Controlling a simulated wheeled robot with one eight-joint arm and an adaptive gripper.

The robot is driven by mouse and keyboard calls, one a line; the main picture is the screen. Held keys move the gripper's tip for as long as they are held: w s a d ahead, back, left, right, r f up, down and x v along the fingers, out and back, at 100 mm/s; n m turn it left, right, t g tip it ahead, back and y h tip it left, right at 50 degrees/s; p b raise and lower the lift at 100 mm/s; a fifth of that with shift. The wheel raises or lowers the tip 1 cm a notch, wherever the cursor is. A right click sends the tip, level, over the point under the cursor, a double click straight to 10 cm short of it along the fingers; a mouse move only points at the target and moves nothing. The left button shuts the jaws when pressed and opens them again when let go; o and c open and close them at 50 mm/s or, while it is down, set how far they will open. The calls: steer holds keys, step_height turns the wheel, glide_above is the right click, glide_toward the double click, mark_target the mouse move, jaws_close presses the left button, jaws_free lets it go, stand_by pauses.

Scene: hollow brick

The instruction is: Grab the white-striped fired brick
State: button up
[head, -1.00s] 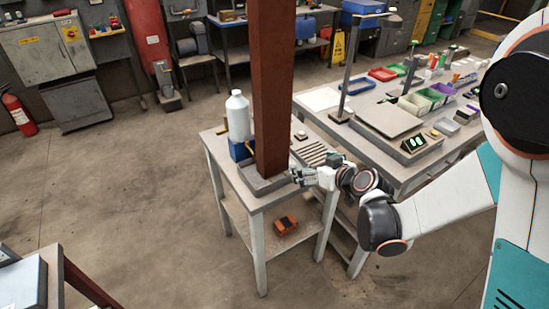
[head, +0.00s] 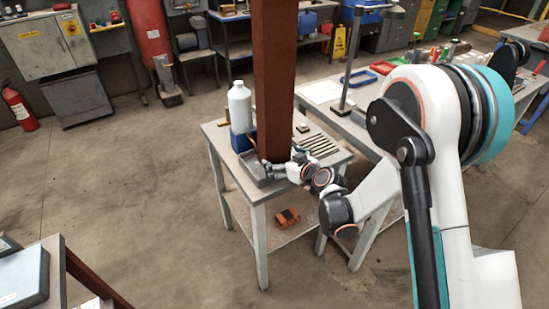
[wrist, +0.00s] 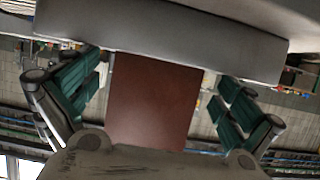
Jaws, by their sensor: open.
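I cannot make out a brick with white stripes in either view. A tall red-brown post (head: 274,75) comes down to a grey tray (head: 247,166) at the near end of the small table, covering part of it. My gripper (head: 272,170) is low at the post's foot, by the tray. In the wrist view my gripper (wrist: 155,105) is open, with green-padded fingers apart on both sides of a plain red-brown face (wrist: 150,100). I cannot tell whether this face is the post or a brick, nor whether the fingers touch it.
A white bottle (head: 240,106) and a blue box (head: 240,140) stand left of the post. Dark slats (head: 318,145) lie to its right. An orange-and-black item (head: 287,217) is on the lower shelf.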

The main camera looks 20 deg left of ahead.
mark_target(279, 157)
steer(key=b+x, duration=0.1)
steer(key=x, duration=0.4)
steer(key=shift+w+a+f+b, duration=0.1)
steer(key=shift+w+a+b, duration=0.1)
steer(key=shift+a+b, duration=0.1)
steer(key=shift+d, duration=0.1)
steer(key=c, duration=1.3)
